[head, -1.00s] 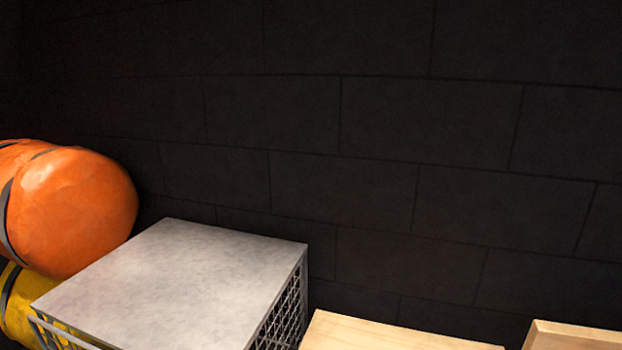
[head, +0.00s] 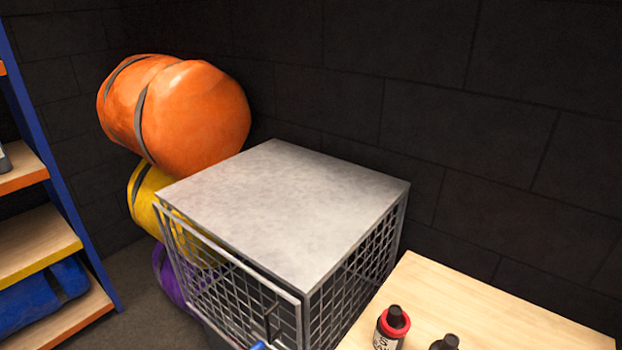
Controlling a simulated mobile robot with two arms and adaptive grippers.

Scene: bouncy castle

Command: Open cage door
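The cage (head: 285,205) stands in the middle of the head view, with a flat grey metal top and wire mesh sides. Its door (head: 225,290) is a mesh panel in a light metal frame on the front left side. The door's top edge stands slightly out from the cage body at the left; I cannot tell whether it is latched. A dark handle or latch (head: 272,322) with a blue part below it shows near the door's right end, cut by the bottom edge. Neither gripper is in view.
A wooden tabletop (head: 480,300) with two dark bottles, one red-collared (head: 392,325), is right of the cage. Rolled orange (head: 195,115), yellow (head: 148,195) and purple bundles are stacked behind left. A blue-framed shelf (head: 40,240) stands far left. Some floor shows between shelf and cage.

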